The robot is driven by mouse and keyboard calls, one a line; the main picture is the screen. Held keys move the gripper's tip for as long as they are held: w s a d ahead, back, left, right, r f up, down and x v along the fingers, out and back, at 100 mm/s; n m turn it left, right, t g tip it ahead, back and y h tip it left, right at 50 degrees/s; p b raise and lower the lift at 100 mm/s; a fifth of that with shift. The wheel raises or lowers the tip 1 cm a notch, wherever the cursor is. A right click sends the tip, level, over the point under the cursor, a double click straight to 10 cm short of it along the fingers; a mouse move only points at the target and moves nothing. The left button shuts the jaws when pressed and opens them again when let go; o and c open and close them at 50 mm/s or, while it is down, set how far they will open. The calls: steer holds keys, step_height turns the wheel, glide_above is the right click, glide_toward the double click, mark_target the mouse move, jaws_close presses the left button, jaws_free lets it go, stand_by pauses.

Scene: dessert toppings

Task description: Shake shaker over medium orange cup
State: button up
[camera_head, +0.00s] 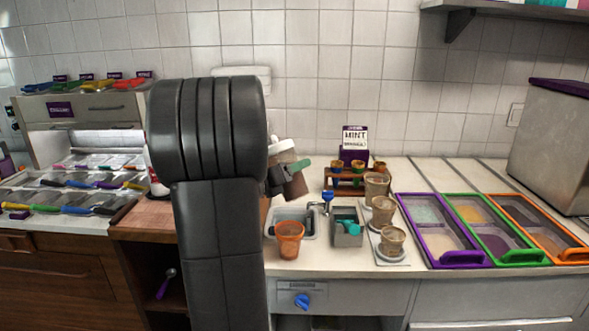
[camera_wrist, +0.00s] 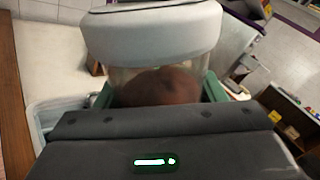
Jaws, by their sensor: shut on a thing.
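The shaker (camera_head: 295,187) has a pale cap and a clear body with brown contents. My gripper (camera_head: 288,170) is shut on it and holds it raised above the counter, slightly tilted. In the wrist view the shaker's pale cap (camera_wrist: 150,32) is at the top, and the green fingers of my gripper (camera_wrist: 160,92) clasp both sides of its body. The medium orange cup (camera_head: 289,240) stands upright near the counter's front edge, below the shaker and apart from it. My arm hides part of the shaker's left side in the head view; the cup's inside cannot be made out.
Several stacked brown cups (camera_head: 392,240) are further right, beside colour-framed topping trays (camera_head: 441,259). A small wooden cup rack (camera_head: 345,183) stands behind.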

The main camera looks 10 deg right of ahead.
mark_target(299, 196)
steer(key=f+n+p, duration=0.1)
steer(key=s+n+p, duration=0.1)
steer(key=n, duration=0.1)
steer(key=s+d+f+n+p, duration=0.1)
steer(key=n+p, duration=0.1)
steer(key=shift+s+f, duration=0.15)
steer(key=shift+f, duration=0.15)
steer(key=s+n+p, duration=0.1)
steer(key=s+d+n+p, duration=0.1)
steer(key=n, duration=0.1)
steer(key=s+f+n+p, duration=0.1)
steer(key=n+p, duration=0.1)
steer(key=shift+d, duration=0.3)
steer(key=shift+s+d+n+p, duration=0.15)
steer(key=shift+n+p, duration=0.2)
steer(key=shift+n, duration=0.25)
steer(key=f+n+p, duration=0.1)
steer(key=n+p, duration=0.1)
steer(key=n, duration=0.1)
steer(key=n+p, duration=0.3)
steer(key=f+n+p, duration=0.1)
steer(key=n+p, duration=0.1)
steer(key=n, duration=0.2)
steer(key=shift+w+a+f, duration=0.2)
steer(key=shift+f, duration=0.15)
steer(key=shift+r+p, duration=0.95)
steer(key=shift+r, duration=2.2)
step_height(299, 196, down, 7)
steer(key=b, duration=0.4)
steer(key=shift+b, duration=0.4)
